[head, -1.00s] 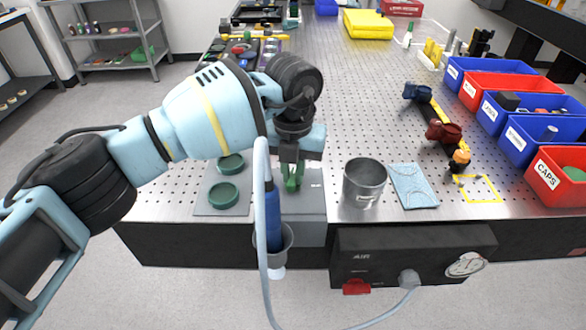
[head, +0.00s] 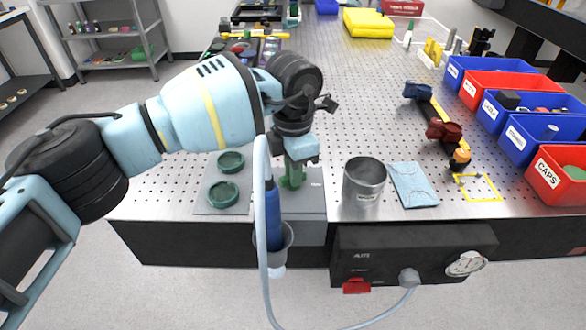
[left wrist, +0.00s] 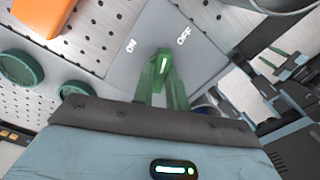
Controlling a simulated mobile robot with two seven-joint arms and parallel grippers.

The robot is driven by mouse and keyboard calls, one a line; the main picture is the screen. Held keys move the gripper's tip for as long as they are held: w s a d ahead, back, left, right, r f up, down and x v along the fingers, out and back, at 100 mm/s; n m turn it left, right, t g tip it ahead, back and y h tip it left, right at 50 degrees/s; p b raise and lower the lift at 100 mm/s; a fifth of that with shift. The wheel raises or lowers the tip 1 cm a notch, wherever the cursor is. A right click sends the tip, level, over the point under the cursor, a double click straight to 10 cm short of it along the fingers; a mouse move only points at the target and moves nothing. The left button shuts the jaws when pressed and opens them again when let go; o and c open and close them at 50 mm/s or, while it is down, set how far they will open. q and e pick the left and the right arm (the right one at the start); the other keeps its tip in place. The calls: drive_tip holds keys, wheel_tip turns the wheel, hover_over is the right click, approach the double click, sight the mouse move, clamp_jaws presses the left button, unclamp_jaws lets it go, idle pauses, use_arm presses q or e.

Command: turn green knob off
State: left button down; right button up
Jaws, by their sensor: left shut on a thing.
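The green knob (left wrist: 163,66) sits on a grey panel (left wrist: 120,68) with white ON and OFF labels. In the left wrist view, ON is to the upper left of the knob and OFF to the upper right. The knob's white mark points up, between the two labels. My left gripper (left wrist: 163,82) is shut on the knob from above. In the head view the gripper (head: 293,168) partly hides the green knob (head: 292,181), and the labels cannot be read there. My right gripper is not in view.
Two round green caps (head: 224,191) lie left of the knob. A metal cup (head: 364,182) and a blue cloth (head: 413,184) are to the right. A pale hose (head: 262,220) hangs in front, by a blue bottle (head: 273,215). Labelled bins (head: 556,173) line the right edge.

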use_arm(q)
drive_tip(key=m, duration=0.3)
drive_tip(key=shift+m+b, duration=0.35)
drive_tip(key=shift+m, duration=0.45)
drive_tip(key=c, duration=1.4)
unclamp_jaws()
drive_tip(key=shift+r, duration=3.95)
